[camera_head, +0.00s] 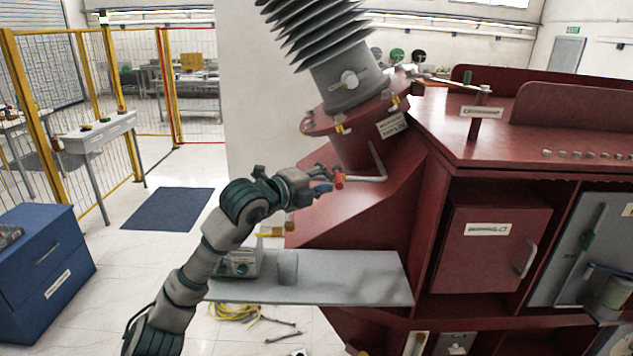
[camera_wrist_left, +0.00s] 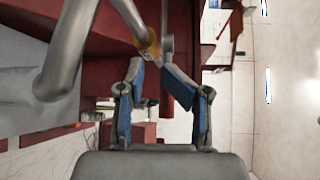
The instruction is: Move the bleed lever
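The bleed lever appears to be the red-orange handle (camera_head: 339,180) at the end of a bent grey pipe (camera_head: 378,165), beside the red transformer body below the grey ribbed bushing (camera_head: 318,38). My left gripper (camera_head: 322,184) is at the handle's left. In the left wrist view my left gripper's blue-padded fingers (camera_wrist_left: 167,103) stand apart, with a red cylindrical handle (camera_wrist_left: 167,92) showing between them. An orange-yellow fitting (camera_wrist_left: 150,48) on a grey pipe lies just above the fingers. I cannot tell whether the pads touch the handle. My right gripper is out of view.
A grey shelf (camera_head: 350,279) with a small grey device (camera_head: 238,263) lies below my arm. The red cabinet (camera_head: 500,240) fills the right. A blue chest (camera_head: 42,262) and yellow fence stand at left. A yellow cable (camera_head: 235,312) lies on the floor.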

